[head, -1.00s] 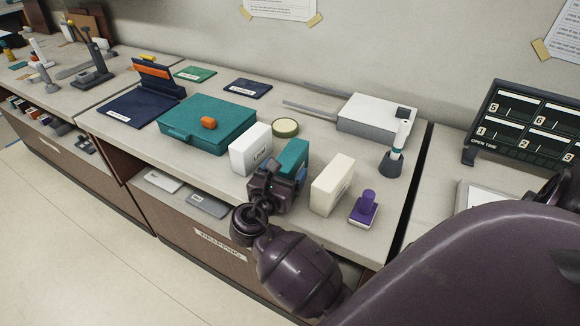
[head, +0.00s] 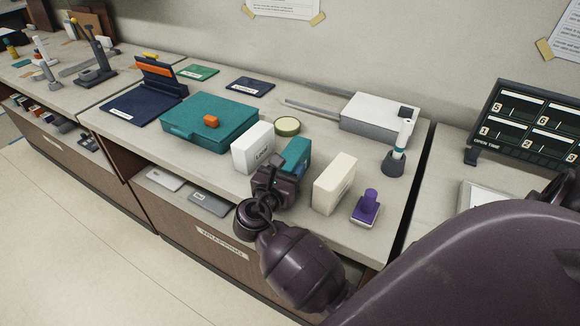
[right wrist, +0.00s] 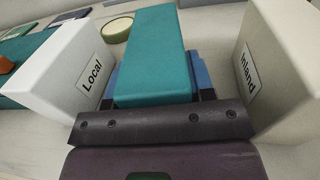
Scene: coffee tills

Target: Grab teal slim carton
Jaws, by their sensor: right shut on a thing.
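The teal slim carton (head: 296,152) stands upright on the counter between two pale boxes, and my right gripper (head: 281,178) is at its near side. In the right wrist view the teal slim carton (right wrist: 152,55) sits between the blue-padded fingers of my right gripper (right wrist: 155,85), which is shut on it. The carton's lower part is hidden by the gripper. My left gripper is not in view.
A white "Local" box (head: 252,148) stands close on the left and a cream "Inland" box (head: 333,184) on the right. A purple stamp (head: 366,207), a round tin (head: 287,126) and a teal case (head: 208,122) are nearby. A shelf opens below.

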